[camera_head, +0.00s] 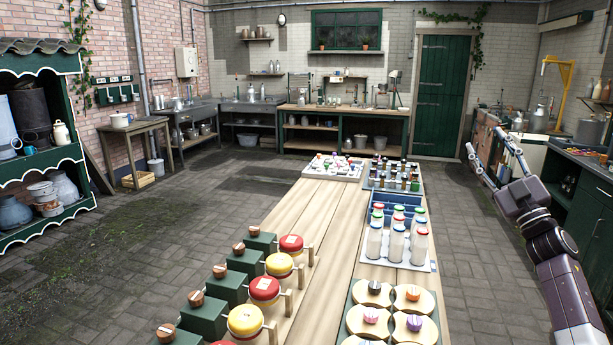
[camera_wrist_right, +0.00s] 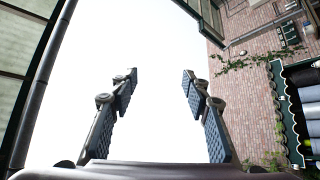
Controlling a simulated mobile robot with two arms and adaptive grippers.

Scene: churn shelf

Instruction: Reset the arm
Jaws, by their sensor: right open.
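My right gripper (camera_head: 494,155) is raised in the air to the right of the long wooden table in the head view, above the stone floor. My right arm (camera_head: 563,270) comes in from the lower right corner. My left gripper and left arm do not show in either view.
The long wooden table (camera_head: 318,225) bears yellow and red round pieces by green blocks, white bottles (camera_head: 396,245) on a tray, and round wooden boards (camera_head: 407,300). A dark green cabinet (camera_head: 588,215) stands right of my arm. The paved floor (camera_head: 200,220) left of the table is clear.

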